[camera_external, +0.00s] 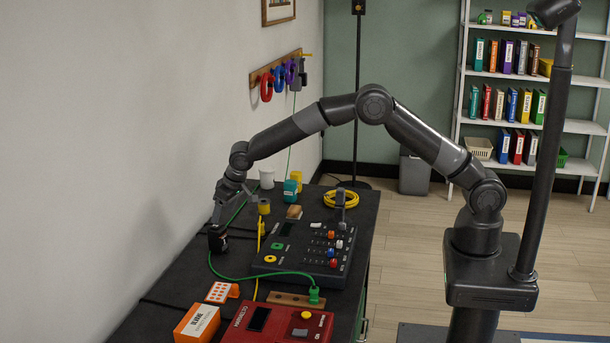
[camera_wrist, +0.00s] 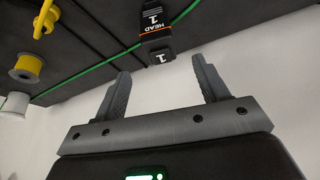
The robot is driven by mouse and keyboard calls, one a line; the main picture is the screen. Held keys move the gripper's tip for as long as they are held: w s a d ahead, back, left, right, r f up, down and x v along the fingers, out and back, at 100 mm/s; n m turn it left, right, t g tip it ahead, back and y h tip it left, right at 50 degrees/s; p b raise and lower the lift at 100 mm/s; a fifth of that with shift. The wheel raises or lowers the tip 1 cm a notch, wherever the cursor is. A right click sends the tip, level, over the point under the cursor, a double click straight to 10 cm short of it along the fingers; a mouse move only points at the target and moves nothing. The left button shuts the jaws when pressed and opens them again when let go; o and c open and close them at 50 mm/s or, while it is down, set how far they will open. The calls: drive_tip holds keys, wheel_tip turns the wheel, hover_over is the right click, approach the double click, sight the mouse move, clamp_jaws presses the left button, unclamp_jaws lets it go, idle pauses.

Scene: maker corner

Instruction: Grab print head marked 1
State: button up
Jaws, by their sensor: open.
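The print head marked 1 (camera_wrist: 155,22) is a dark block with an orange stripe and white "HEAD 1" lettering. In the wrist view it is at the top centre, just beyond my fingertips and roughly between their lines. My gripper (camera_wrist: 160,67) is open, with nothing between its fingers. In the external view my gripper (camera_external: 218,208) points down at the left of the dark bench, just above a small dark block (camera_external: 217,242) that appears to be this head. I cannot tell there how large the gap is.
A green cable (camera_wrist: 95,72) runs close by the head. A black control panel (camera_external: 290,250) stands to the right on the dark bench (camera_external: 165,270). An orange box (camera_external: 197,323) and a red unit (camera_external: 275,325) are in front. Spools (camera_external: 264,206) stand behind.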

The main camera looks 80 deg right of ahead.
sight(218, 228)
drive_tip(key=x, duration=0.6)
drive_tip(key=shift+w+f, duration=0.15)
drive_tip(key=shift+f, duration=0.2)
drive_tip(key=shift+x, duration=2.55)
drive_tip(key=shift+c, duration=0.4)
drive_tip(key=c, duration=1)
drive_tip(key=shift+c, duration=0.6)
drive_tip(key=shift+r, duration=0.15)
